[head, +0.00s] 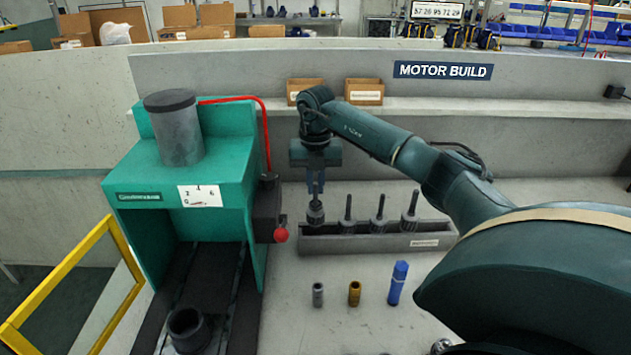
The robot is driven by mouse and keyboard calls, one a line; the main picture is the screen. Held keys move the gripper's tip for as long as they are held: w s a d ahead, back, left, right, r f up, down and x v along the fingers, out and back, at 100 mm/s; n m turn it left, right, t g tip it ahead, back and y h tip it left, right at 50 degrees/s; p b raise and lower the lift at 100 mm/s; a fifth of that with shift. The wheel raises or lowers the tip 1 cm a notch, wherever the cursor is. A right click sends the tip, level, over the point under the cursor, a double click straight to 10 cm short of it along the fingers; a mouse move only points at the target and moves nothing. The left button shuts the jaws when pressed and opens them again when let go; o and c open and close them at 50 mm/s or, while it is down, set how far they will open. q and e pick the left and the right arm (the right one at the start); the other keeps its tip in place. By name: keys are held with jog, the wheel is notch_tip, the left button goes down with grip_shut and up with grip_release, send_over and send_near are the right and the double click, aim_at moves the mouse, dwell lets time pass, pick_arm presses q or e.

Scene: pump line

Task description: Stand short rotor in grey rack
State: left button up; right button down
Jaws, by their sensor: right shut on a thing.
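The grey rack (350,243) is a long low trough on the bench, in the middle of the head view. My right gripper (315,189) points down over the rack's left end and is shut on the shaft of a dark rotor (315,213). This rotor hangs upright, its body a little higher than those of the rotors beside it. Its lower end is at the rack's rim; whether it touches the rack I cannot tell. The fingers partly cover its shaft, so its length is unclear. My left gripper is not in view.
Three rotors stand upright in the rack: a left one (347,226), a middle one (378,225) and a right one (409,224). In front stand a grey sleeve (318,295), a brass sleeve (354,294) and a blue cylinder (398,283). A green press (150,225) stands left.

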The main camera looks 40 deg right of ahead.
jog(key=shift+f+b, duration=0.55)
jog(key=shift+f, duration=0.85)
jog(key=c, duration=1.2)
grip_release()
jog(key=shift+o, duration=0.2)
notch_tip(320, 180, up, 4)
jog(key=p, duration=0.3)
jog(key=shift+p, duration=0.4)
jog(key=shift+r+p, duration=0.35)
jog(key=shift+r, duration=0.65)
